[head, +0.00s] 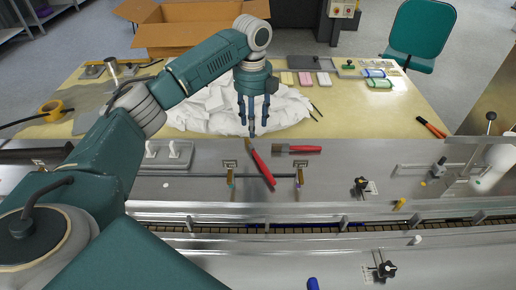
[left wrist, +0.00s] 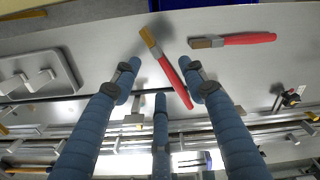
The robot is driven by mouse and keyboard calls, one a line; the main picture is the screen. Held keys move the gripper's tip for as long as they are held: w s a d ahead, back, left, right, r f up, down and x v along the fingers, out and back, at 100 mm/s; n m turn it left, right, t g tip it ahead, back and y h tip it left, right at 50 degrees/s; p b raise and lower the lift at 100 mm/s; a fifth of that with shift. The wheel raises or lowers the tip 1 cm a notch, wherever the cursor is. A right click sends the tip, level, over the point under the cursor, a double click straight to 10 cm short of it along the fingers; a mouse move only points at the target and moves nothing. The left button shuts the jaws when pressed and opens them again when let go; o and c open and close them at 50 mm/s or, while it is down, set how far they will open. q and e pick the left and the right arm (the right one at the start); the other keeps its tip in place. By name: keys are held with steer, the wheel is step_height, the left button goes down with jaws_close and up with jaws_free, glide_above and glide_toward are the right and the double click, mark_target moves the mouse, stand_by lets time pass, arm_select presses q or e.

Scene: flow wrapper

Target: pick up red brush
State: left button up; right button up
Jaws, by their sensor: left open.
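Two red-handled brushes lie on the grey metal machine top. One red brush (head: 264,171) lies slanted just in front of my left gripper, its bristle end near the fingertips. The other red brush (head: 304,149) lies crosswise to its right. In the left wrist view, the slanted brush (left wrist: 174,78) shows between and beyond the spread fingers, and the crosswise brush (left wrist: 248,39) lies at the upper right. My left gripper (head: 253,122) points down with fingers apart and nothing held, also in the left wrist view (left wrist: 160,100). My right gripper is out of view.
A yellow table (head: 350,125) behind holds a crumpled white sheet (head: 205,108), coloured blocks and a tape roll (head: 50,109). A cardboard box (head: 185,25) stands beyond. Small posts (head: 300,177), a black knob (head: 361,186) and a conveyor channel lie near the brushes.

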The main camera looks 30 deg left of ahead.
mark_target(251, 148)
arm_select(q)
steer(key=f, duration=0.1)
steer(key=s+f, duration=0.1)
steer(key=f, duration=0.1)
steer(key=shift+d+f+p, duration=0.15)
steer(key=shift+d+p, duration=0.05)
steer(key=shift+p, duration=0.1)
steer(key=shift+w+f, duration=0.1)
steer(key=shift+f, duration=0.2)
steer(key=f+p, duration=0.1)
steer(key=f, duration=0.1)
steer(key=a+f+p, duration=0.1)
steer(key=f, duration=0.2)
steer(key=shift+f, duration=0.25)
jaws_close()
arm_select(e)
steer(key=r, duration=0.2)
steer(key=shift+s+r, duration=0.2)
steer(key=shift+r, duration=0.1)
